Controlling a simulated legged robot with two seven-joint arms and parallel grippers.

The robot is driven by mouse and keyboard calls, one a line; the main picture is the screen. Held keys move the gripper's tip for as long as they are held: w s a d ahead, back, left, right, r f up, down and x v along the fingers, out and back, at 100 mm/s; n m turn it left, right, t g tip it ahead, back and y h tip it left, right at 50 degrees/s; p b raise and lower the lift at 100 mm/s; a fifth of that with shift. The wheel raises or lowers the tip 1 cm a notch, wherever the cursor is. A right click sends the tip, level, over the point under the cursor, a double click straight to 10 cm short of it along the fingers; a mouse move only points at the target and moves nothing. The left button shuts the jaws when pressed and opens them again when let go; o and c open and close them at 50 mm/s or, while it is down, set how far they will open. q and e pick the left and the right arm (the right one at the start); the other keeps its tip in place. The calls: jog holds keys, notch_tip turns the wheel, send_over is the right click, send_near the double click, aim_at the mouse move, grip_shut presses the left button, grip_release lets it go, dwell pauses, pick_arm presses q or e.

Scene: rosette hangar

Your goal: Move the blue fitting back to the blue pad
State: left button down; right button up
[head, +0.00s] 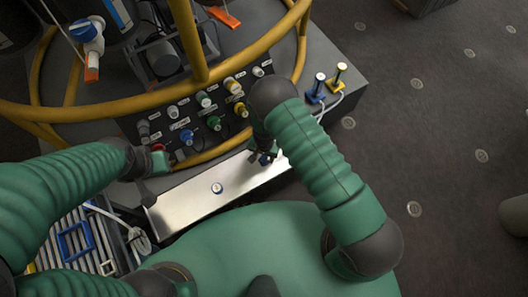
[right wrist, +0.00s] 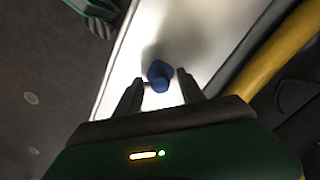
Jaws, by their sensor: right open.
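The blue fitting (right wrist: 159,76) shows in the right wrist view, against the bright metal tray (right wrist: 135,62). In the head view it is a small dark-blue shape (head: 265,160) at the tray's right end, partly hidden. My right gripper (right wrist: 158,88) is open, its two fingers on either side of the fitting, with a gap visible. My left gripper (head: 150,165) is near the tray's left end; its fingers are too dark to read. I cannot surely identify the blue pad. A blue-based post (head: 315,97) stands right of the panel.
A panel (head: 195,115) with several coloured connectors lies behind the tray (head: 190,205). A yellow tubular rail (head: 150,98) curves above it. A yellow-based post (head: 338,82) stands beside the blue one. A small round piece (head: 216,188) sits on the tray, whose surface is otherwise mostly clear.

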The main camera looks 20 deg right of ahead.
notch_tip(320, 180, up, 16)
jog(key=p, duration=0.4)
jog(key=shift+r, duration=0.25)
jog(key=s+d+r+n+t, duration=0.1)
jog(key=s+d+r+n, duration=0.3)
jog(key=r, duration=0.7)
jog(key=s+d+r+n+t, duration=0.2)
jog(key=s+d+r, duration=0.35)
jog(key=r, duration=0.55)
notch_tip(320, 180, up, 14)
jog(key=p, duration=1.4)
jog(key=shift+s+a+f+p, duration=0.15)
jog(key=shift+a+f+p, duration=0.05)
jog(key=shift+a+p, duration=0.1)
